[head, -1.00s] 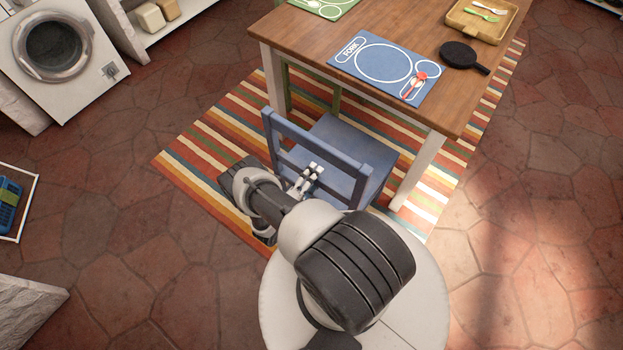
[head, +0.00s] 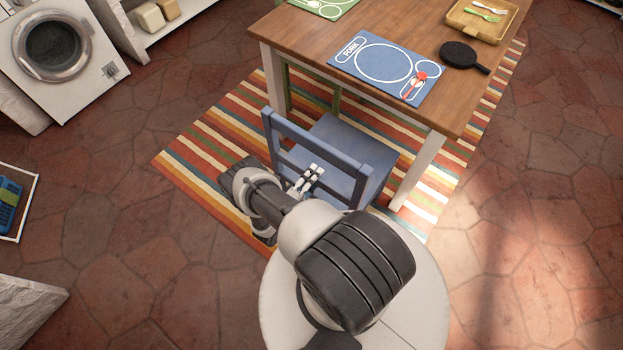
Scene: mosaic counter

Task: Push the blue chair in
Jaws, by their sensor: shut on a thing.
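The blue chair (head: 322,140) stands upright at the near side of the wooden table (head: 393,27), its backrest toward me. The front of its seat reaches in under the table edge, and part of the seat sticks out on my side. My gripper (head: 311,178) is at the chair's backrest, shut on its lower rail. My arm hides the lower part of the chair and some of its legs.
A striped rug (head: 213,140) lies under the table and chair. A white table leg (head: 417,172) stands just right of the chair. A blue placemat (head: 386,68) and black pan (head: 460,55) lie on the table. Tiled floor is clear at right.

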